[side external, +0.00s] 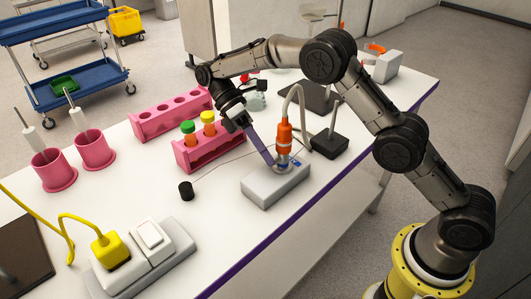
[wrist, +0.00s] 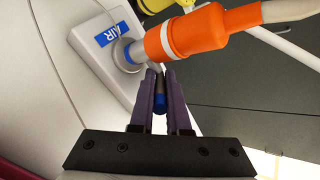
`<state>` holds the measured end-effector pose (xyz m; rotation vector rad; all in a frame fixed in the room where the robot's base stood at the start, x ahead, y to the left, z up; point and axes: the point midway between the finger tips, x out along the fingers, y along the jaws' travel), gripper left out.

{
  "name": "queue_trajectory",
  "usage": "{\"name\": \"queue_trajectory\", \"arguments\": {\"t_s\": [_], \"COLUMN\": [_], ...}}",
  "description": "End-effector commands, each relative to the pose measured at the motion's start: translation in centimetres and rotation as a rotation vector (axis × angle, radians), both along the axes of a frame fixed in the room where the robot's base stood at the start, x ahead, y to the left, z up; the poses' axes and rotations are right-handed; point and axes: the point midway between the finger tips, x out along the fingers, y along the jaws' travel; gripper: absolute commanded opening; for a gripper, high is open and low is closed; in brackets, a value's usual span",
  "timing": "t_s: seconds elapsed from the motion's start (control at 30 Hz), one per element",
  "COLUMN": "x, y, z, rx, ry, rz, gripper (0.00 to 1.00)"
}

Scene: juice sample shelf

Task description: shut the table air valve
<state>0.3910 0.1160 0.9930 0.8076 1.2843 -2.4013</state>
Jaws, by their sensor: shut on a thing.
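The table air valve is a light grey block (side external: 262,191) on the white table; in the wrist view its face (wrist: 100,58) has a blue AIR label. An orange hose connector (side external: 284,137) stands upright in its round metal fitting; it also shows in the wrist view (wrist: 190,36). A small lever with a blue end (wrist: 160,97) extends from the fitting. My gripper (side external: 268,160) reaches down beside the connector. In the wrist view its purple fingers (wrist: 161,82) are shut on the blue lever. The lever's exact angle is hard to tell.
A small black cylinder (side external: 186,191) lies left of the valve. A black box (side external: 330,144) sits to the right. A white switch (side external: 151,237) and yellow plug (side external: 110,250) are at the front left.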

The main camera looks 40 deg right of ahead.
Motion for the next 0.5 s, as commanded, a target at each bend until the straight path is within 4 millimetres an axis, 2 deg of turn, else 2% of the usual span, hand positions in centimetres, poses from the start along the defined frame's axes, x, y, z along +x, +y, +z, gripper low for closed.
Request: {"name": "queue_trajectory", "arguments": {"t_s": [0.13,0.17,0.3,0.5], "x": [-0.07,-0.08,-0.07,-0.06], "y": [0.0,0.0,0.0,0.0], "z": [-0.08,-0.09,-0.08,-0.07], "rx": [0.0,0.0,0.0,0.0], "ry": [0.004,0.004,0.004,0.003], "rz": [0.0,0.0,0.0,0.0], "gripper": [0.0,0.2,0.44,0.44]}}
